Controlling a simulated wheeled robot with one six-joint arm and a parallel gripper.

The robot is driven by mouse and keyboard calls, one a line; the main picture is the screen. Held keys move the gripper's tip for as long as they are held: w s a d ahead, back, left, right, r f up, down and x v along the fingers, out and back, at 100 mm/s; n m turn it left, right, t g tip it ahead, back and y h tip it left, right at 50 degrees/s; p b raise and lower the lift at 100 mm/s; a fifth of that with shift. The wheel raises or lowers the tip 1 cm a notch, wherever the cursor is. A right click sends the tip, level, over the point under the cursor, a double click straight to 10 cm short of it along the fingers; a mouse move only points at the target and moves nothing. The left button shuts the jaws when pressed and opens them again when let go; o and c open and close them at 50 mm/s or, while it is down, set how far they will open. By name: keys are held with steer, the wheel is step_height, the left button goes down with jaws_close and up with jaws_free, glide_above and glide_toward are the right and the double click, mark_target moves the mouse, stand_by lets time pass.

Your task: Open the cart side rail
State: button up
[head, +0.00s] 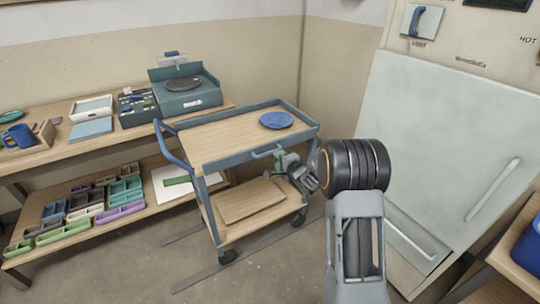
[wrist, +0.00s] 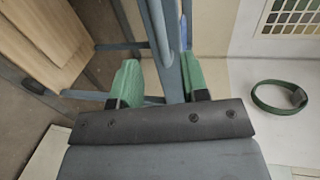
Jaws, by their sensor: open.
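The cart (head: 236,142) has a wooden top, a lower wooden shelf and a blue-grey metal frame. Its near side rail (head: 296,138) runs along the top's front edge and looks upright. In the wrist view my gripper (wrist: 160,82) is open, with one green finger on each side of a blue-grey bar (wrist: 158,35) of the cart. A gap shows on the left finger's side; I cannot tell whether the right finger touches it. My gripper hides part of the cart's near edge.
A blue plate (head: 276,120) lies on the cart top. A blue handle (head: 172,147) juts from the cart's left end. A workbench (head: 60,150) with a scale (head: 185,98) and trays stands behind left. A pale panel (head: 440,150) stands at right. The floor in front is clear.

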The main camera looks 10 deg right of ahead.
mark_target(271, 153)
steer(key=x, duration=0.7)
steer(key=shift+w+a+b, duration=0.15)
steer(key=shift+w+b, duration=0.15)
steer(key=shift+w, duration=0.05)
jaws_close()
